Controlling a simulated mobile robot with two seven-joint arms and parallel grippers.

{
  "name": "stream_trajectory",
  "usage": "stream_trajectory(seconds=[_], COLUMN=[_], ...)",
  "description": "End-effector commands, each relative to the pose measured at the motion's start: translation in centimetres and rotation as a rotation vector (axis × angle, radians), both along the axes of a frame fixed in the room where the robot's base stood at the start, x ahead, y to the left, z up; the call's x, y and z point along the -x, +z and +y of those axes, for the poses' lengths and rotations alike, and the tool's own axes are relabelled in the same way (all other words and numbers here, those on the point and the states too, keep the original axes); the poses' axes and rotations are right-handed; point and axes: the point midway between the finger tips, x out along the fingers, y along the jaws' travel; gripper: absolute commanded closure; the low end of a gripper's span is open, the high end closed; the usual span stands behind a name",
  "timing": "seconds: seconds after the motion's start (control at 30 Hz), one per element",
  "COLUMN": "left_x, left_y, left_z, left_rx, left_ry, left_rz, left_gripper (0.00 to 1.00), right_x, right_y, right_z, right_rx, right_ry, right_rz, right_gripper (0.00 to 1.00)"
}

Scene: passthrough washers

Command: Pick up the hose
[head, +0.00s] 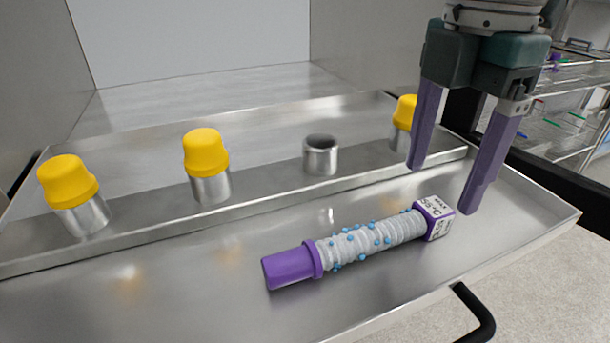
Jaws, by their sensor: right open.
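The hose (365,241) lies on the metal tray surface in the head view. It has a ribbed, pale grey body with small blue drops on it, a purple end on the left and a purple-edged white block with printed text on the right. My right gripper (442,190) comes down from the top right and is open. Its two purple fingers point down near the block end of the hose, and nothing is between them. Whether the fingers are level with the hose is hard to tell. My left gripper is not in view.
Along the raised metal ledge (262,202) stand several short metal ports. Yellow caps (206,153) cover all visible ports but one, the open port (321,155). A black handle (477,314) sits below the tray's front edge. Wire shelves (565,120) stand at the right.

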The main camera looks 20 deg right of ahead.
Motion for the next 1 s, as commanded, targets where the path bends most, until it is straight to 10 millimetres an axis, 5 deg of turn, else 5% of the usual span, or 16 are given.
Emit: stream_trajectory(seconds=[0.23,0.5,1.0], left_x=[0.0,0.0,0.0], left_y=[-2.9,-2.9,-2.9], left_z=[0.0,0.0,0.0], left_rx=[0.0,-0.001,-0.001], left_ry=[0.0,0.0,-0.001], left_rz=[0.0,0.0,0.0], left_gripper=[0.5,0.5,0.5], right_x=[0.2,0.2,0.2], right_y=[-4.2,-4.6,-4.5], right_z=[0.1,0.1,0.2], right_rx=[0.001,0.001,0.0], right_ry=[0.0,0.0,0.0], right_rz=[0.0,-0.001,-0.002], right_gripper=[0.22,0.22,0.78])
